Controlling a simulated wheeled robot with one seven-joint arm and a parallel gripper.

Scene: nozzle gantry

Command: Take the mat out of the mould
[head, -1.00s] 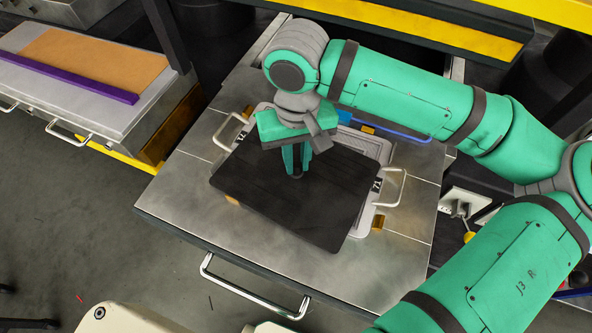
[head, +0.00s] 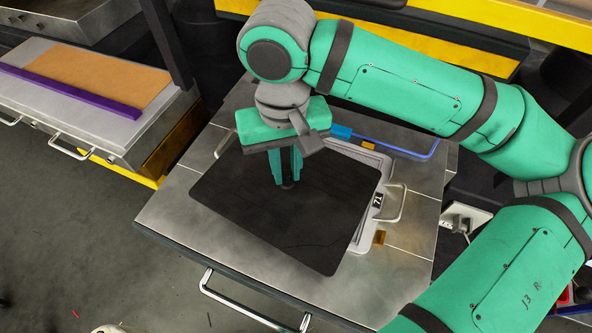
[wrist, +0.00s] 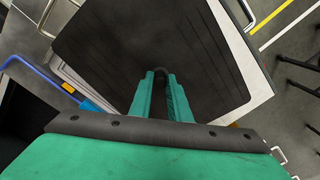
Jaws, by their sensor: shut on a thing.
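The mat (head: 310,225) is a flat black rectangular sheet with a small dark loop in its middle. My gripper (head: 287,182) points down and is shut on the loop, also seen in the wrist view (wrist: 161,75). The mat hangs above the mould (head: 360,153), a light grey frame with side handles, and covers most of it. The mould's upper right rim and right handle (head: 392,205) show beyond the mat. In the wrist view the mat (wrist: 205,60) fills the middle. The mould's inside is hidden.
The mould rests on a steel-topped drawer (head: 165,218) with a front handle (head: 250,305). A blue rod (head: 400,150) lies behind the mould. At left a bench (head: 60,65) bears a tan sheet (head: 100,75) and a purple bar (head: 70,93). A yellow-edged frame stands behind.

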